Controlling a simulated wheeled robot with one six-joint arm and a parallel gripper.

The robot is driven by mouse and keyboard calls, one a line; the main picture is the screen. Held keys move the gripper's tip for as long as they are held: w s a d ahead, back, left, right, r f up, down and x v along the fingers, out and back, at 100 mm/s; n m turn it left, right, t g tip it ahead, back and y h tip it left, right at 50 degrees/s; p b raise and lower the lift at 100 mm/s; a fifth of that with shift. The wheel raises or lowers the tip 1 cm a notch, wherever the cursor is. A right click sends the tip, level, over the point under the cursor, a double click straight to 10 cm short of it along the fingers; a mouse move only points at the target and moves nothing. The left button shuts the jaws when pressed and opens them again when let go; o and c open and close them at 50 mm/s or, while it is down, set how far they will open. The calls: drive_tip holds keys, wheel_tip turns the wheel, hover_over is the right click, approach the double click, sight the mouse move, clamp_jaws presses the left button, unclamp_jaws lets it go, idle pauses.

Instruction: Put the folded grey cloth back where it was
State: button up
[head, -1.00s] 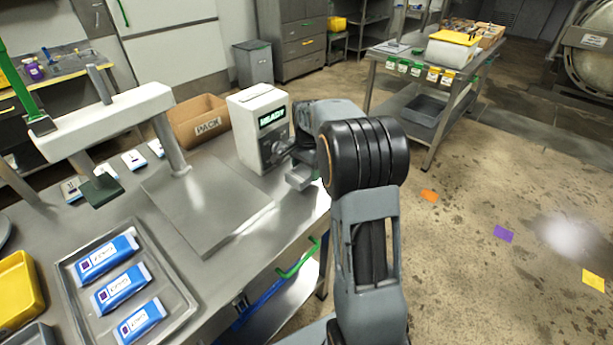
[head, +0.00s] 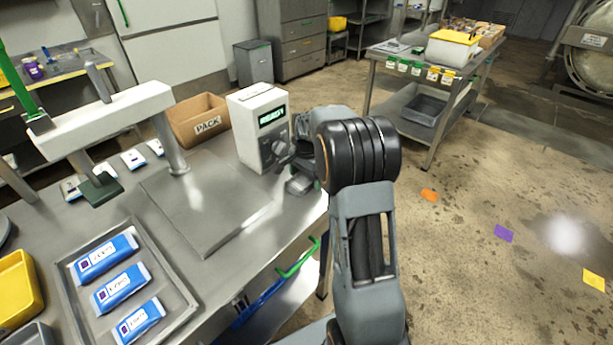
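My arm reaches up from the bottom and bends at a thick black joint. My gripper (head: 290,163) is mostly hidden behind that joint, close to the front of a white box-shaped device (head: 262,125). I cannot tell whether its fingers are open or shut. A small grey piece (head: 299,185) shows just below it at the bench's right edge; I cannot tell whether it is the folded grey cloth or part of the gripper. No other folded grey cloth is clearly visible.
The steel bench (head: 225,275) carries a flat plate (head: 205,210), a tray (head: 180,308) with three blue pouches, a PACK carton (head: 198,120) and a white-armed press (head: 105,120). A green handle (head: 298,260) sticks out at the bench front.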

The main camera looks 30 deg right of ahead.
wheel_tip(320, 180, up, 12)
drive_tip(key=p, duration=0.1)
drive_tip(key=s+a+f+n+t, duration=0.1)
drive_tip(key=s+a+n, duration=0.5)
drive_tip(key=s, duration=0.5)
drive_tip(key=s+a+f+n+t, duration=0.2)
drive_tip(key=s+a+n, duration=0.4)
drive_tip(key=s, duration=0.5)
drive_tip(key=shift+f+n, duration=0.25)
drive_tip(key=shift+n, duration=0.55)
drive_tip(key=shift+t, duration=0.3)
wheel_tip(320, 180, up, 5)
drive_tip(key=p, duration=0.4)
drive_tip(key=shift+r, duration=0.1)
